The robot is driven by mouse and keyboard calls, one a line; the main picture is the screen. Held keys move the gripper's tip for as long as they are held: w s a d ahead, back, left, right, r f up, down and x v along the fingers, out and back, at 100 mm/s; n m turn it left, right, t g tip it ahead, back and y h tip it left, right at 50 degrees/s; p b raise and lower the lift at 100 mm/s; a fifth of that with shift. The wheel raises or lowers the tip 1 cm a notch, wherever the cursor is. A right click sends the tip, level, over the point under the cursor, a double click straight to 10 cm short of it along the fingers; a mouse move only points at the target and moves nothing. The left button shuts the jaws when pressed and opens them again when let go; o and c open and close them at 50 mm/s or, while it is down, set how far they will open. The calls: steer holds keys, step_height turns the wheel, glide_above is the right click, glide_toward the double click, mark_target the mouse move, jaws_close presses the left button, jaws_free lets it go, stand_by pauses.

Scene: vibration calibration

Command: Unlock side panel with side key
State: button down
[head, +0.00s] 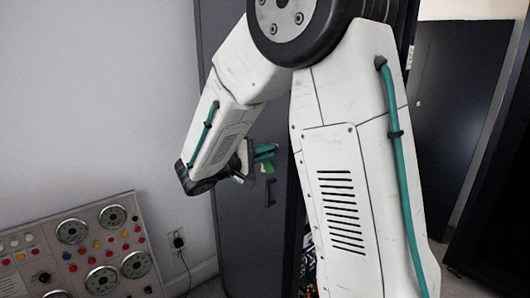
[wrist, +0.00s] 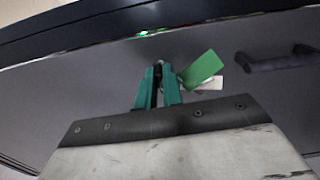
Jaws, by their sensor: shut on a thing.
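My gripper (wrist: 158,70) has teal fingers shut on a small key, mostly hidden between them. The key's green tag (wrist: 202,70) sticks out to the right of the fingertips in the wrist view, with a pale piece beside it. In the head view my gripper (head: 267,152) is in front of the dark side panel (head: 236,225), and the green tag (head: 269,167) shows just below it. A dark handle (wrist: 275,62) is on the panel, right of the tag. I cannot tell whether the key touches a lock; the keyhole is not visible.
A control board (head: 80,245) with dials and coloured buttons stands at the lower left. A wall socket (head: 177,240) with a cable is between it and the cabinet. Cables show at the cabinet's open side (head: 309,255). Another dark cabinet (head: 455,120) stands at the right.

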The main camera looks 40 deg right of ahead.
steer(key=shift+m, duration=0.4)
steer(key=c, duration=1.5)
jaws_free()
steer(key=shift+c, duration=0.2)
steer(key=shift+f, duration=0.1)
